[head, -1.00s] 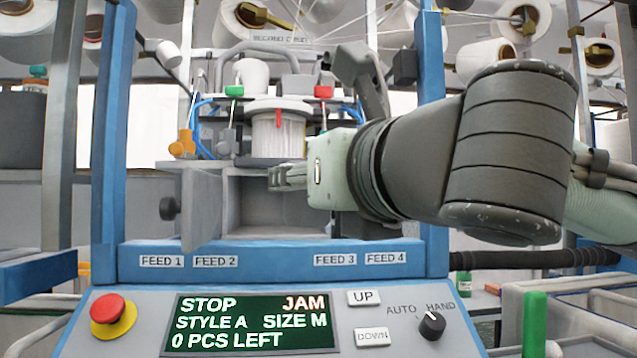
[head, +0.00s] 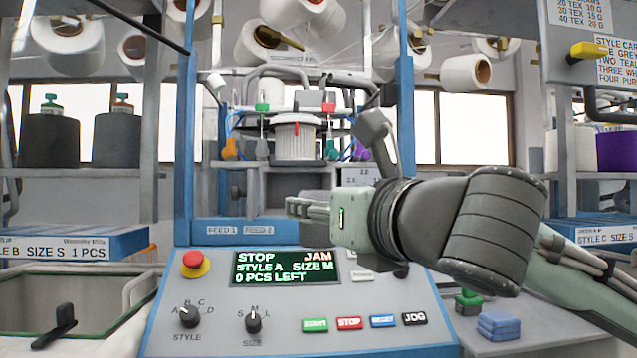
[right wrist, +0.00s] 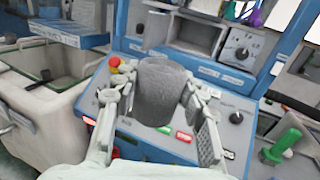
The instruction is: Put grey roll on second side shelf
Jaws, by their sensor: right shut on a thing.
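The grey roll (right wrist: 160,90) is a dark grey cylinder, seen close up in the right wrist view. My right gripper (right wrist: 158,100) has one finger on each side of it and is shut on it. Side shelves show at both edges: the left one (head: 80,172) holds two dark rolls, the right one (head: 585,178) a white and a purple roll. I cannot tell which is the second side shelf. My left gripper is not in view.
The blue-framed machine (head: 185,150) stands in the middle; its panel (head: 215,340) shows STOP and JAM. A grey bin (head: 75,270) is at lower left. Blue folded pieces (head: 498,325) and a green-topped object (head: 468,300) lie at lower right.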

